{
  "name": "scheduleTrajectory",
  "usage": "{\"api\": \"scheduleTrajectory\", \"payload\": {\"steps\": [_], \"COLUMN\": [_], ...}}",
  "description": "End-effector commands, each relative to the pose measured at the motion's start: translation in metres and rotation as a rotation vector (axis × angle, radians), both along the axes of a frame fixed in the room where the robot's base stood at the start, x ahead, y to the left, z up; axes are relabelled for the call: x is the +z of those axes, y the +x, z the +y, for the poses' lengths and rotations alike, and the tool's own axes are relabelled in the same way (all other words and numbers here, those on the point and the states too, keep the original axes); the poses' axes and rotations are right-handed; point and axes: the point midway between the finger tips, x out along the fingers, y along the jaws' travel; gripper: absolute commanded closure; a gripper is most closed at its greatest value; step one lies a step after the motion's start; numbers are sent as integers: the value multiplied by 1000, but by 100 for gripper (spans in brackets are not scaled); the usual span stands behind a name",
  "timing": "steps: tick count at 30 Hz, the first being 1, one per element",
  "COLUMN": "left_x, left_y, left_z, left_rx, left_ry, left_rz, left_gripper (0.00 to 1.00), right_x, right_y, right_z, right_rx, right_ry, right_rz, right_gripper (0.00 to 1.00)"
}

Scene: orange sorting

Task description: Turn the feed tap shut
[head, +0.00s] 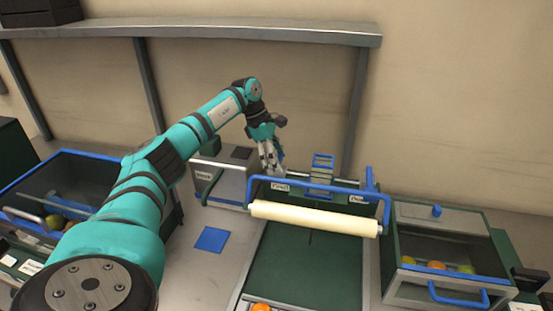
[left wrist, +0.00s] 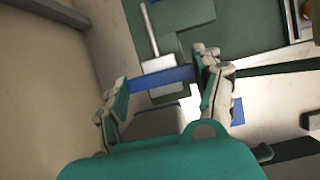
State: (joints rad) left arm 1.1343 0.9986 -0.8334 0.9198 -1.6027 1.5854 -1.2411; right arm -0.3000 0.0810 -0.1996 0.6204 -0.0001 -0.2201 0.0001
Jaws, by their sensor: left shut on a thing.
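My left gripper (head: 271,165) reaches down at the back left corner of the green conveyor bed, beside a small white label. In the left wrist view its two fingers (left wrist: 162,76) stand on either end of a blue bar, the feed tap's handle (left wrist: 163,78), and are shut on it. The handle lies crosswise between the fingertips, in front of a pale grey block. In the head view the fingers hide most of the tap. My right gripper is in neither view.
A cream roller (head: 315,218) under a blue frame spans the green bed (head: 300,262). A lidded bin (head: 440,245) with fruit stands right, and a blue-rimmed crate (head: 85,155) left. A grey box (head: 228,180) stands beside my gripper. A blue square (head: 211,239) lies on the bench.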

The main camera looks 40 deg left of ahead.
Motion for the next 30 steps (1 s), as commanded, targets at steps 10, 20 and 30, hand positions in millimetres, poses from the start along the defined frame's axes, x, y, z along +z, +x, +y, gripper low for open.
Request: {"api": "scheduleTrajectory", "payload": {"steps": [10, 20, 30], "left_x": [1, 1, 10], "left_y": [1, 0, -1], "left_z": [0, 0, 4], "left_rx": [-8, -6, -4], "left_ry": [2, 1, 2], "left_rz": [-5, -2, -3], "left_gripper": [64, 8, 8], "right_x": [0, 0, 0], "right_y": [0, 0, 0], "right_z": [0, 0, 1], "right_rx": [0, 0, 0], "right_ry": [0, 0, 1], "right_rz": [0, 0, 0], "right_gripper": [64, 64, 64]}}
